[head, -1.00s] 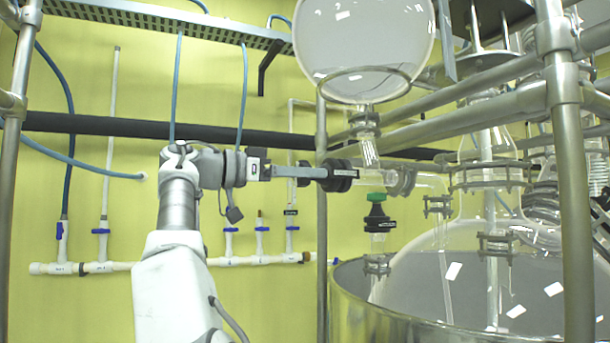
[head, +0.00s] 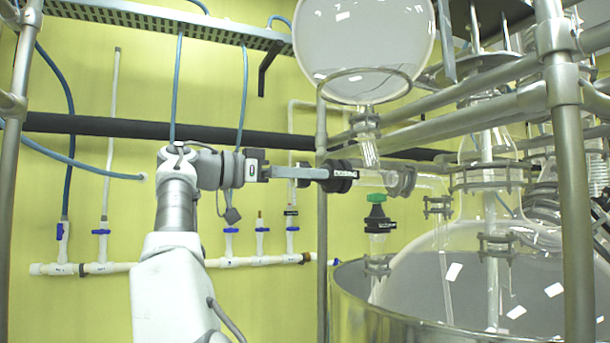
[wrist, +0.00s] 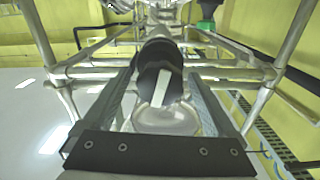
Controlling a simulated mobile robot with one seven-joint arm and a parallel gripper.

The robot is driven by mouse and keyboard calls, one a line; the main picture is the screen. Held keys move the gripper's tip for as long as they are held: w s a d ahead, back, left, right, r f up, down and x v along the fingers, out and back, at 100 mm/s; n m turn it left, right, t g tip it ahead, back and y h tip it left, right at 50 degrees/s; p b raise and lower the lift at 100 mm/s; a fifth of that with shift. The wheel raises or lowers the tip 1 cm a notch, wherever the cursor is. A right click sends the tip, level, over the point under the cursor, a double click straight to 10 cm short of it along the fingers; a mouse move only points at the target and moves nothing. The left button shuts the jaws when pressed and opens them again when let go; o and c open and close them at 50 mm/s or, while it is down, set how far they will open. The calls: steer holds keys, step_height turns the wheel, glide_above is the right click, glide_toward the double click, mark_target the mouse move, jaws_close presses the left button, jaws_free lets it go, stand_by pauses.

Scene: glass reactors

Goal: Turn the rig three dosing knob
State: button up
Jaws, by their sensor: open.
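The dosing knob (head: 341,176) is a black round piece at the left end of a horizontal glass arm, under the large round flask. In the wrist view the knob (wrist: 160,88) faces me, with a white bar across its dark face, tilted a little from upright. My gripper (head: 314,172) reaches it from the left, level with it. In the wrist view my open gripper (wrist: 161,80) has one finger on each side of the knob. I cannot tell whether the fingers touch it.
A green-topped black valve (head: 377,213) stands just below and right of the knob. Metal frame posts (head: 572,200) and rails surround the glassware. A large metal-rimmed vessel (head: 345,300) is at lower right. White pipes (head: 150,266) with blue taps run along the yellow wall.

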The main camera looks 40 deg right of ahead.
steer(key=p+v, duration=0.4)
steer(key=v, duration=1.3)
steer(key=shift+p, duration=0.35)
steer(key=shift+s, duration=0.1)
